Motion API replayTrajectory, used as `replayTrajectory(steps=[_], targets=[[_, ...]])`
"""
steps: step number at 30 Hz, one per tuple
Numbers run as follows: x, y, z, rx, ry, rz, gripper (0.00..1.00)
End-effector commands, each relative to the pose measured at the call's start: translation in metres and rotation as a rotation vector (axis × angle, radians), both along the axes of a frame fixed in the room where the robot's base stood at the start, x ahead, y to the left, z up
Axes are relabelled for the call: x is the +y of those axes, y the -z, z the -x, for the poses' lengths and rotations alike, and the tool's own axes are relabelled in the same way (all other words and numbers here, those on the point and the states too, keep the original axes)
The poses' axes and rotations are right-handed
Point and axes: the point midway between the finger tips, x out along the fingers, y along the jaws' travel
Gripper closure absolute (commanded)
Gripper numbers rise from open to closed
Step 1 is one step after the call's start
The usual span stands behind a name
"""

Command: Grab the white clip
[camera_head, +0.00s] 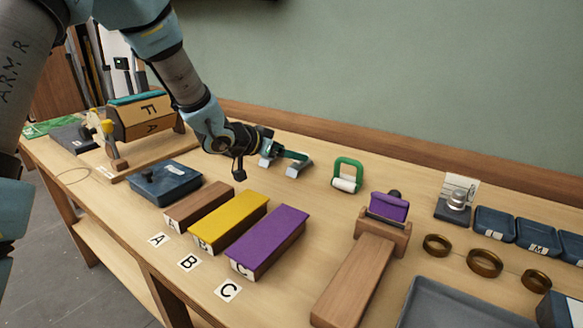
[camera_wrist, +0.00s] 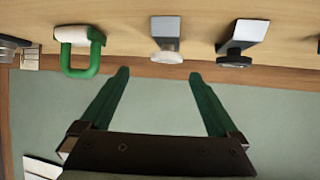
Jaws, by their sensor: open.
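The likeliest white clip is a small grey metal holder with a round white end (camera_wrist: 166,51), in the wrist view just beyond and between my fingertips. It also shows in the head view as a grey block (camera_head: 299,168) on the table, partly hidden by a green finger. My gripper (camera_wrist: 158,73) has two green fingers spread apart with nothing between them. In the head view my gripper (camera_head: 288,150) is low over the back of the table. Whether a finger touches the holder cannot be told.
A similar holder with a black end (camera_wrist: 238,50) stands beside it. A green handle with a white roller (camera_head: 346,174) is to the right in the head view. Brown, yellow (camera_head: 228,223) and purple blocks are in front. The wall (camera_head: 400,90) rises behind.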

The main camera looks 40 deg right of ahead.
Motion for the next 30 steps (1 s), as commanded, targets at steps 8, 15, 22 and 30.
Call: replayTrajectory(steps=[8, 15, 22, 30], targets=[[-0.036, 0.019, -0.003, 0.001, 0.0, -0.002, 0.04], [-0.049, 0.027, -0.005, 0.001, -0.001, -0.003, 0.04], [-0.073, 0.044, -0.013, 0.001, -0.001, -0.003, 0.04], [-0.087, 0.053, -0.014, 0.0, -0.003, -0.002, 0.04]])
